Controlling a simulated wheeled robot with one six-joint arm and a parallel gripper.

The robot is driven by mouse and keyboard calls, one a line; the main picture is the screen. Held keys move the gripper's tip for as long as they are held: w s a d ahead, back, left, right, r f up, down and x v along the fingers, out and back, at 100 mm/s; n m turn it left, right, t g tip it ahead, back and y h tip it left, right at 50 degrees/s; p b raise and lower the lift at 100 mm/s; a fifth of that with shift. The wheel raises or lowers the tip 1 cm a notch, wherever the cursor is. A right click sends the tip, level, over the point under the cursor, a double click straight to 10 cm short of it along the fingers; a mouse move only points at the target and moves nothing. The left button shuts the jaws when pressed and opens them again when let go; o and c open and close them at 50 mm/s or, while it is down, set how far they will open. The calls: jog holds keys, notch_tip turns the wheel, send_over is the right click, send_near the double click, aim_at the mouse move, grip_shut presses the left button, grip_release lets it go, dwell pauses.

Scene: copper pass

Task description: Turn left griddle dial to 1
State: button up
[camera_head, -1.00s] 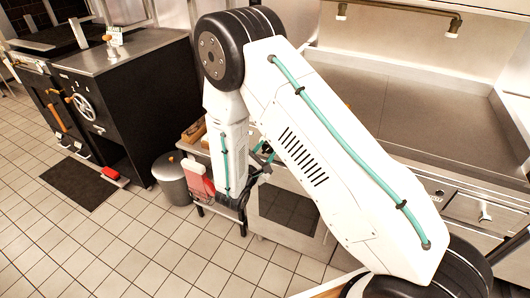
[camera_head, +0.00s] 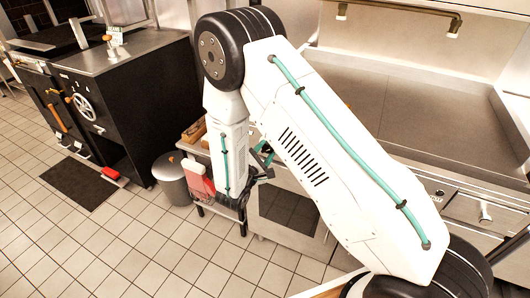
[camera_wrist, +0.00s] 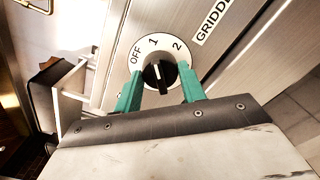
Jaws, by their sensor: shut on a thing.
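In the wrist view, the griddle dial (camera_wrist: 160,76) is a black knob on a white round plate marked OFF, 1 and 2. A white pointer mark on the knob points up, roughly at the 1. The teal fingers of my gripper (camera_wrist: 160,90) are on either side of the knob, shut on it. In the head view, my gripper (camera_head: 263,155) is low beside the front of the counter, partly hidden by my arm. The dial is hidden there.
A label reading GRIDD, cut off by the frame edge, (camera_wrist: 213,20) is on the metal panel. A handle (camera_wrist: 70,88) sticks out left of the dial. In the head view, a grey bin (camera_head: 172,178) and a black oven (camera_head: 125,105) stand to the left. The tiled floor is open.

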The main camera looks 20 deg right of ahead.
jog(key=o, duration=1)
jog(key=v, duration=0.7)
jog(key=shift+s+a, duration=0.3)
jog(key=shift+a, duration=0.05)
